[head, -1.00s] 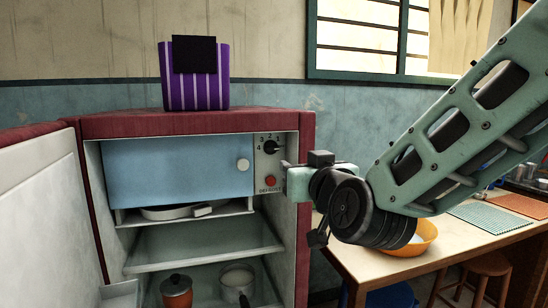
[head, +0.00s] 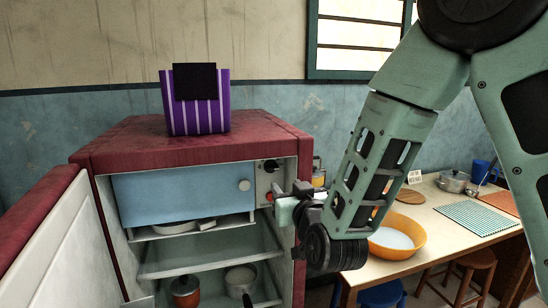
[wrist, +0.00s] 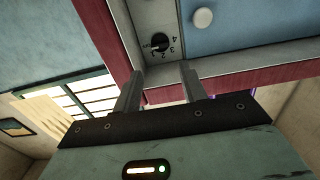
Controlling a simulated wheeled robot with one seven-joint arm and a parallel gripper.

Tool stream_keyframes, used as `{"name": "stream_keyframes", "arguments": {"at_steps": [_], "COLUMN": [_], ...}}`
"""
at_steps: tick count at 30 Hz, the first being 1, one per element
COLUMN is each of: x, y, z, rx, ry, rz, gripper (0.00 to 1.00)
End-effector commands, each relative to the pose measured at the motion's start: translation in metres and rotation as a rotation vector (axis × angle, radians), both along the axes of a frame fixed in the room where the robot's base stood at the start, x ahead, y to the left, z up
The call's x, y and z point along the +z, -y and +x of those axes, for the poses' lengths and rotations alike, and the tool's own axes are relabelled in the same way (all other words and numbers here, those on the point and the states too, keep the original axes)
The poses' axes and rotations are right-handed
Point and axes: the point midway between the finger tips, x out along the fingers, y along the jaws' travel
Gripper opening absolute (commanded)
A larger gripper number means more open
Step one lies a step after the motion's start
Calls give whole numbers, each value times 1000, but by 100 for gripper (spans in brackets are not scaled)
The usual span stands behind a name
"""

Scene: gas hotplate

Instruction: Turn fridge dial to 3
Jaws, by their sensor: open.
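The black fridge dial (head: 271,166) sits on a pale panel at the upper right inside the open fridge (head: 190,133). In the wrist view, the dial (wrist: 159,42) appears upside down with numbers around it. A light mark on its left side seems to lie near the 1, but it is small. My gripper (head: 283,208) is below and slightly right of the dial in the head view. In the wrist view my gripper (wrist: 161,69) has its two fingers apart with nothing between them. The dial shows just beyond the gap, apart from the fingers.
A blue freezer door (head: 180,198) with a white knob (head: 244,185) is left of the dial. The fridge door (head: 60,245) stands open at left. A purple striped container (head: 196,116) stands on top. A table (head: 450,232) with an orange bowl (head: 398,247) is at right.

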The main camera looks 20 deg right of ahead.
Motion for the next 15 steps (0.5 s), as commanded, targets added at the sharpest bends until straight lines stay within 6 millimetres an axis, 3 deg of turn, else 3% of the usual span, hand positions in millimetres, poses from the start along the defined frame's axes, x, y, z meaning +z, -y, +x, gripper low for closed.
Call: {"name": "stream_keyframes", "arguments": {"at_steps": [9,15], "x": [2,2], "y": [0,0], "z": [69,100], "rx": [-1,-1], "ry": [1,1], "rz": [1,1], "gripper": [42,42]}}
